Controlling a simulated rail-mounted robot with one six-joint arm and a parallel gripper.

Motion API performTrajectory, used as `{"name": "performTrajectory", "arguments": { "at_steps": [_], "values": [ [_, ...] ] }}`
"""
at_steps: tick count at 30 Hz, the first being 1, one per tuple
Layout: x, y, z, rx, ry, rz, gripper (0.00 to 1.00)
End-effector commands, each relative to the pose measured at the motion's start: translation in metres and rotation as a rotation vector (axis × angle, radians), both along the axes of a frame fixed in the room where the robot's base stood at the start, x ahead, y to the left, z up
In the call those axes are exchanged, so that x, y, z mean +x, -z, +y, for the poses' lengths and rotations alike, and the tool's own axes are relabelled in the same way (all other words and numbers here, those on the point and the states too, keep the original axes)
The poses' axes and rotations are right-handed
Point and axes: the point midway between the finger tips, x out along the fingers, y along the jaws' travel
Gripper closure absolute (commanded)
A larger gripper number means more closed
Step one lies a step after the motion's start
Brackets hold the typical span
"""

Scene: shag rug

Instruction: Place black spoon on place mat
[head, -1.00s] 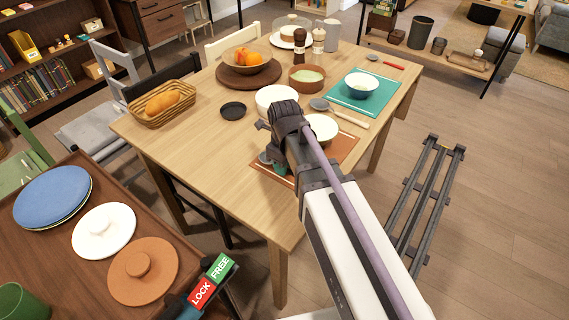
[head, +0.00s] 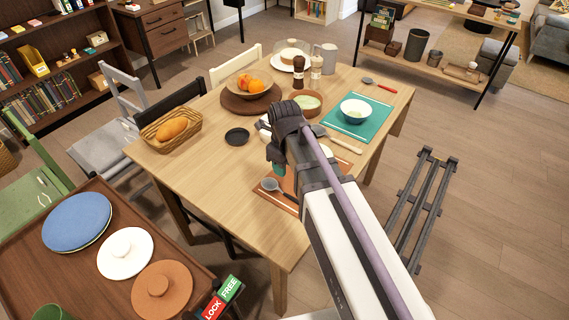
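A dark grey spoon (head: 271,184) lies on the left part of the orange-brown place mat (head: 288,184); it is the closest match to the black spoon, and its exact colour is hard to tell. Much of the mat is hidden by my arm. My gripper (head: 279,168) points down over the mat, just above and right of the spoon's bowl. Small teal parts show at its tip, and its fingers are mostly hidden behind my wrist, so I cannot tell whether they are open or touch anything. A teal place mat (head: 372,127) lies further back with a bowl (head: 356,110) on it.
A grey spoon with a pale handle (head: 343,144) lies between the mats. A white bowl (head: 265,124) and another white dish (head: 326,152) are partly hidden by my arm. A black dish (head: 237,135), bread basket (head: 170,130) and fruit bowl (head: 250,83) stand left. The front left tabletop is clear.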

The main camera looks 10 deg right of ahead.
Motion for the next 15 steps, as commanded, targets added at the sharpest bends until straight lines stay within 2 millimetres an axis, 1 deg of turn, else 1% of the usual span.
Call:
{"name": "performTrajectory", "arguments": {
  "at_steps": [1, 5, 8, 11, 12, 14, 15],
  "values": [
    [0.0, -0.005, 0.0, 0.0, 0.0, 0.0, 0.61],
    [-0.001, -0.002, -0.001, 0.0, -0.024, 0.0, 0.61],
    [-0.01, -0.002, -0.004, 0.0, -0.187, 0.0, 0.61],
    [-0.026, -0.002, -0.012, 0.0, -0.548, 0.0, 0.61],
    [-0.034, -0.002, -0.016, 0.0, -0.738, 0.0, 0.61],
    [-0.047, -0.002, -0.021, 0.0, -1.044, 0.0, 0.61],
    [-0.056, -0.002, -0.025, 0.0, -1.251, 0.0, 0.61]
  ]
}}
